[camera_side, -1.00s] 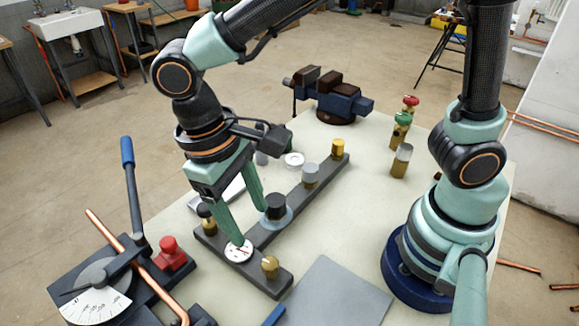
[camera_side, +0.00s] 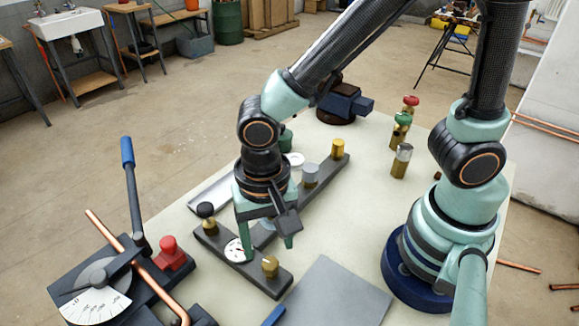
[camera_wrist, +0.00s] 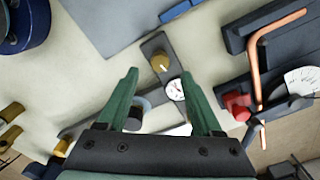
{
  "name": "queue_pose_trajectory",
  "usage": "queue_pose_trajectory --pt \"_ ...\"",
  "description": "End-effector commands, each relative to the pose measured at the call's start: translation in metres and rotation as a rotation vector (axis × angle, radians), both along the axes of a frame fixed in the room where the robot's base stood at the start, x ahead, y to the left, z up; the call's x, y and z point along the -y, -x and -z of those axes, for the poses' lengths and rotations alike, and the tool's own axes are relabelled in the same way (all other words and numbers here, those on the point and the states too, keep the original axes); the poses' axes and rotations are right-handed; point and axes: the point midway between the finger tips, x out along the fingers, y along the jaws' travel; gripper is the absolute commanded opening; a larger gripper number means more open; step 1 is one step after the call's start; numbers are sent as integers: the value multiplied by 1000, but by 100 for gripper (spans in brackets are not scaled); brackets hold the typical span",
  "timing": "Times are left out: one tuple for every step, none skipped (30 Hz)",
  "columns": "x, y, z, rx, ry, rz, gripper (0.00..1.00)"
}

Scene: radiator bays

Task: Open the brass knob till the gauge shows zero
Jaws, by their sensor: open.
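The brass knob (camera_side: 269,265) stands upright at the near end of the dark cross-shaped manifold (camera_side: 246,275). The white round gauge (camera_side: 236,251) sits beside it. A finger partly covers the gauge in the side view, and its reading is too small to tell. The wrist view shows the brass knob (camera_wrist: 160,62) just beyond the fingertips and the gauge (camera_wrist: 175,89) near the right finger. My gripper (camera_side: 266,250) is open and empty, fingers pointing down, above the manifold by the knob and gauge. The wrist view shows its spread fingers (camera_wrist: 160,75).
A black-topped knob (camera_side: 205,210), a grey knob (camera_side: 311,174) and a yellow knob (camera_side: 338,149) stand on the manifold. A flat grey plate (camera_side: 335,295) lies in front. Green and red valves stand behind.

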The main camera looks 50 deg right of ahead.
Motion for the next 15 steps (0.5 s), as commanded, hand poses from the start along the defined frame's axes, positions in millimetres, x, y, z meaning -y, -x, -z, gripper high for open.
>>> queue_pose_trajectory --pt "1 1 10 -6 5 0 67" --pt "1 1 15 -5 4 -1 67" --pt "1 1 21 -4 4 -1 67" --pt "1 1 25 -4 4 -1 67" --pt "1 1 29 -4 4 -1 67" --pt "1 1 34 -3 3 -1 67" --pt "1 1 37 -4 4 -1 67" --pt "0 1 40 -3 3 -1 67" --pt "0 1 43 -3 3 -1 67" --pt "0 1 45 -3 2 -1 67" --pt "0 0 47 -2 1 -1 67" --pt "0 0 49 -1 2 -1 67" --pt "0 0 51 -2 1 -1 67" --pt "0 0 51 -1 2 -1 67" --pt "0 0 52 -1 1 -1 67"
